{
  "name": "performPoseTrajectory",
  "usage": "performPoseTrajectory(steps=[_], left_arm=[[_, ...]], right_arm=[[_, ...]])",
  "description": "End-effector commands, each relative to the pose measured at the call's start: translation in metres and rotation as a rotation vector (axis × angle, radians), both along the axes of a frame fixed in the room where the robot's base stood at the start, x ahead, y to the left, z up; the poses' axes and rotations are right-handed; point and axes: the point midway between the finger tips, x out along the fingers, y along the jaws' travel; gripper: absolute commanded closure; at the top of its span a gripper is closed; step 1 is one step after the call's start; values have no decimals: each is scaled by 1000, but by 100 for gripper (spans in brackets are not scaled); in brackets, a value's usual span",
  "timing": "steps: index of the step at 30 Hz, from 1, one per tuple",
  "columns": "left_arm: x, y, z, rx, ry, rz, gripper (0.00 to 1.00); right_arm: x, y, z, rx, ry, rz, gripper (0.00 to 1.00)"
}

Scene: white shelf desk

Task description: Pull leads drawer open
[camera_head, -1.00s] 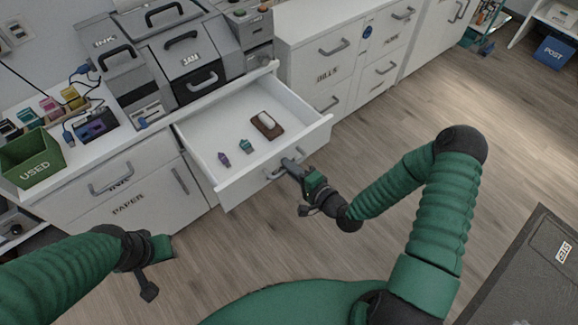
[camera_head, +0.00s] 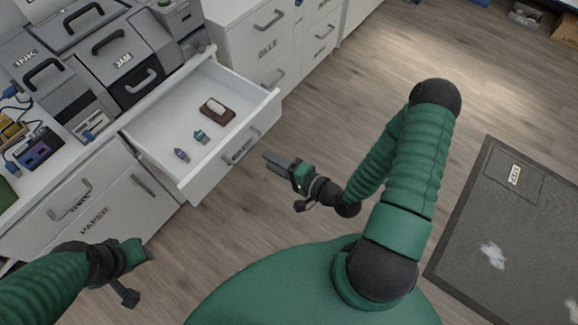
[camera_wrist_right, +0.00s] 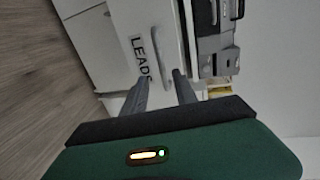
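The leads drawer (camera_head: 190,165) is pulled out from the white desk at the left of the head view. It holds a brown block with a white top (camera_head: 216,110), a teal item (camera_head: 201,136) and a purple item (camera_head: 181,155). Its front carries a bar handle (camera_head: 241,148); the LEADS label (camera_wrist_right: 140,60) reads clearly in the right wrist view. My right gripper (camera_head: 270,160) is just in front of the handle, apart from it. Its two fingers (camera_wrist_right: 160,88) stand apart with nothing between them. My left gripper (camera_head: 146,251) is at lower left; its fingers are unclear.
A PAPER cabinet (camera_head: 125,215) is left of the drawer, and BILLS drawers (camera_head: 262,45) are behind it. Machines marked INK (camera_head: 45,80) and JAM (camera_head: 130,65) stand on the desk. The wood floor (camera_head: 340,100) to the right is clear up to a dark mat (camera_head: 510,240).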

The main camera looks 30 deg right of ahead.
Motion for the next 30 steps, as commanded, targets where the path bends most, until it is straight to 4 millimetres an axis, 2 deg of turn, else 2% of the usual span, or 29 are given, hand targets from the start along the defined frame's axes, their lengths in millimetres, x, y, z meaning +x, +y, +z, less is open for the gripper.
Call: performPoseTrajectory(steps=[3,9,25,28,30], left_arm=[[0,0,8,0,0,0,64],[0,0,18,0,0,0,64],[0,0,18,0,0,0,64],[0,0,18,0,0,0,64],[0,0,18,0,0,0,64]], right_arm=[[-30,-12,8,-1,3,-5,66],[-58,-23,14,0,1,-3,66],[-62,-23,12,-13,6,7,66],[-60,-23,-4,-155,78,85,66],[-58,-28,-24,-367,179,196,66]])
